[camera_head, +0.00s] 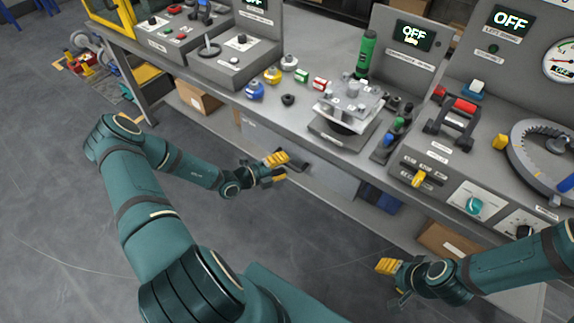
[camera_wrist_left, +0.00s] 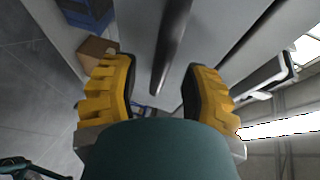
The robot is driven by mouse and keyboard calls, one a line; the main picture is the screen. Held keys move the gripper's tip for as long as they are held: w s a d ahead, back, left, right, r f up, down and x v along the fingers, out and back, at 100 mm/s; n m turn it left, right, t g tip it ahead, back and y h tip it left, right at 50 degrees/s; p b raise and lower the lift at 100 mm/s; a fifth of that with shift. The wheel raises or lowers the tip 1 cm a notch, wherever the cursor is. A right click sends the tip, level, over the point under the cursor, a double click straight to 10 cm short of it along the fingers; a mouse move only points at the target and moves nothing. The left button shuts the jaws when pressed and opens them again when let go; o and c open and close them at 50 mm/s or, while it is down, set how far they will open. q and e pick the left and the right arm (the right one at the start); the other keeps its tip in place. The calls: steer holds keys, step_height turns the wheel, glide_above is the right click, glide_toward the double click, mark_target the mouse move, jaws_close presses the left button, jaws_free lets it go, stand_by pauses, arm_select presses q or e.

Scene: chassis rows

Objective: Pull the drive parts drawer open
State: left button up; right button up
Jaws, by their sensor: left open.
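A grey drawer front (camera_head: 335,184) sits under the bench top in the head view; I cannot read a drive parts label on it. My left gripper (camera_head: 276,165) is in front of it, its yellow fingers close to the drawer face. In the left wrist view, a long dark bar handle (camera_wrist_left: 171,45) runs between the two spread fingers of this gripper (camera_wrist_left: 159,75). The fingers stand apart on either side of the bar, with a gap to each. The drawer looks shut. My right gripper (camera_head: 389,267) hangs low in front of the bench at the right, away from the drawer.
The grey bench (camera_head: 300,140) carries a metal fixture (camera_head: 348,105), a green bottle-like tool (camera_head: 367,52) and several small coloured parts. Cardboard boxes (camera_head: 198,96) and blue bins (camera_head: 380,198) stand on the lower shelf. The floor in front is clear.

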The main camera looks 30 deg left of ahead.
arm_select(q)
steer(key=shift+x, duration=0.8)
steer(key=shift+o, duration=0.2)
jaws_close()
steer(key=shift+s, duration=0.1)
steer(key=s+a+p, duration=0.2)
steer(key=s+p, duration=0.3)
steer(key=s, duration=2.1)
steer(key=shift+s+p, duration=0.35)
